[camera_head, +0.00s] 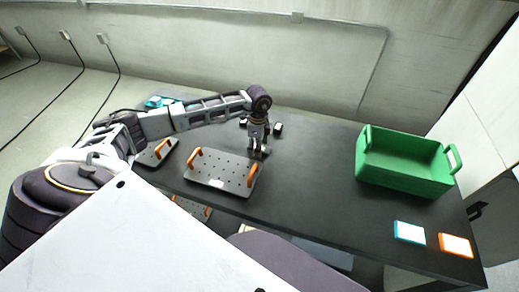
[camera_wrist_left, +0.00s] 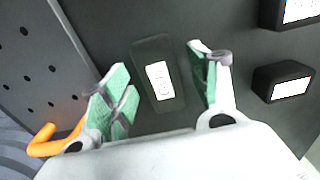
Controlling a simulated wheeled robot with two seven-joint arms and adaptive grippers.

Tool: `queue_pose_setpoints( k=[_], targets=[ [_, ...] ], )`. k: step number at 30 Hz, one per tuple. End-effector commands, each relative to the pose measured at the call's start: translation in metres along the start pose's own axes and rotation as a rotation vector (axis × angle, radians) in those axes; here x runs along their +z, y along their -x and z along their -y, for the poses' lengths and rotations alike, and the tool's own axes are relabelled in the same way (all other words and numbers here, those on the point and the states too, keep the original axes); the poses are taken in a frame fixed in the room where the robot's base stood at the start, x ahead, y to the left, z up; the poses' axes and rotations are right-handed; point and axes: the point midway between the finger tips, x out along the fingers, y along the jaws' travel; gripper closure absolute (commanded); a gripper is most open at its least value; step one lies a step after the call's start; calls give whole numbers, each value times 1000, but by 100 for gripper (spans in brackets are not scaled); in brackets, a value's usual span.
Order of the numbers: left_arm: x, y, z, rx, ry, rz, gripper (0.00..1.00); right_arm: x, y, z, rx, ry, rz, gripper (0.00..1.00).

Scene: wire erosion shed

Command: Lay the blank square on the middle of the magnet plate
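A dark blank (camera_wrist_left: 143,52) with a white label lies on the table between the fingers of my left gripper (camera_wrist_left: 158,62) in the wrist view. My left gripper (camera_head: 257,153) is open, with its green finger pads on either side of the blank and visible gaps. In the head view the gripper mostly hides this blank. The perforated grey plate (camera_head: 219,172) with two orange handles, apparently the magnet plate, lies just left of the gripper. Its bare edge and one orange handle also show in the wrist view (camera_wrist_left: 35,75). My right gripper is out of view.
Two other dark labelled blocks (camera_head: 278,129) (camera_wrist_left: 283,82) stand beyond the gripper. A smaller perforated plate (camera_head: 156,151) and a teal item (camera_head: 160,101) are at the left. A green crate (camera_head: 404,178) and blue-edged (camera_head: 409,232) and orange-edged (camera_head: 455,245) pieces are at the right. The table's middle is clear.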

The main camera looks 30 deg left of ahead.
Motion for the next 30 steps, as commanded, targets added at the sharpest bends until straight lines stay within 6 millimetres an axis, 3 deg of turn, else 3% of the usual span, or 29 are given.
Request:
queue_pose_setpoints(
  k=[2, 14, 30],
  targets=[
    [0, 0, 0, 0, 0, 0, 48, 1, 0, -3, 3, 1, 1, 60],
    [0, 0, 0, 0, 0, 0, 100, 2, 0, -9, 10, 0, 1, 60],
    [0, 13, 2, -4, 0, -2, 100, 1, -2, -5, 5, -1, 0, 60]
  ],
)
